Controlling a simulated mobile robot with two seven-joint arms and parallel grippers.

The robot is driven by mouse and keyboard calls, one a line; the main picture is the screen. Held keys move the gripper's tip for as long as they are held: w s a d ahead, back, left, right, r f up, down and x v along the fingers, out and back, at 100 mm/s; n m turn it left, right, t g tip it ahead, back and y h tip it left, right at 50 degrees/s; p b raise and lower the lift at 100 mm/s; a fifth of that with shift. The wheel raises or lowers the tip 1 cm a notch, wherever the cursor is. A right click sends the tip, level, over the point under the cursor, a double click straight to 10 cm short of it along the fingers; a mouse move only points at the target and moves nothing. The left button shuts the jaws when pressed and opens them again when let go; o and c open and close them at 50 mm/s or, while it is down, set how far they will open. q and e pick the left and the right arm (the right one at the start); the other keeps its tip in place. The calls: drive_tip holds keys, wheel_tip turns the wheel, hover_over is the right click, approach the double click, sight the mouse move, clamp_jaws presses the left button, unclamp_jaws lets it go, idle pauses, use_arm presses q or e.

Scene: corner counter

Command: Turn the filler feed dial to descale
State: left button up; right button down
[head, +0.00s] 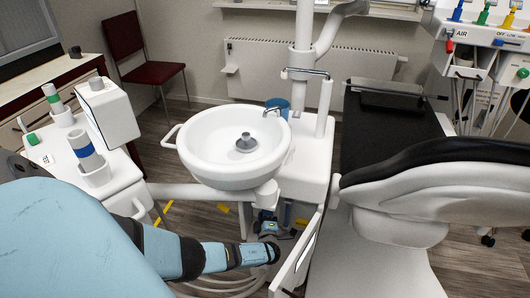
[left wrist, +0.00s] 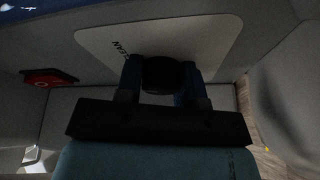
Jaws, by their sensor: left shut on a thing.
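The dial (left wrist: 160,73) is a dark round knob on a pale label plate (left wrist: 215,45) in the left wrist view. Part of a printed word, ending in "EAN", shows beside it. The dial's pointer is not visible, so I cannot tell its setting. My left gripper (left wrist: 160,84) is shut on the dial, with one blue finger on each side. In the head view my left arm reaches low under the white basin, and the gripper (head: 268,226) is small there. The dial cannot be made out in that view. My right gripper is not in view.
A white door panel (head: 298,255) stands open just right of my left wrist. The basin (head: 235,147) is above the arm, and the dental chair (head: 400,200) is at the right. A red switch-like part (left wrist: 48,77) sits left of the dial. Pale walls enclose the space closely.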

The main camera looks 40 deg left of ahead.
use_arm(q)
drive_tip(key=m+t, duration=0.1)
drive_tip(key=m, duration=0.2)
drive_tip(key=shift+a+m, duration=0.1)
drive_tip(key=shift+m, duration=0.3)
drive_tip(key=shift+m+t+y, duration=0.3)
drive_tip(key=o, duration=0.9)
drive_tip(key=shift+s, duration=0.1)
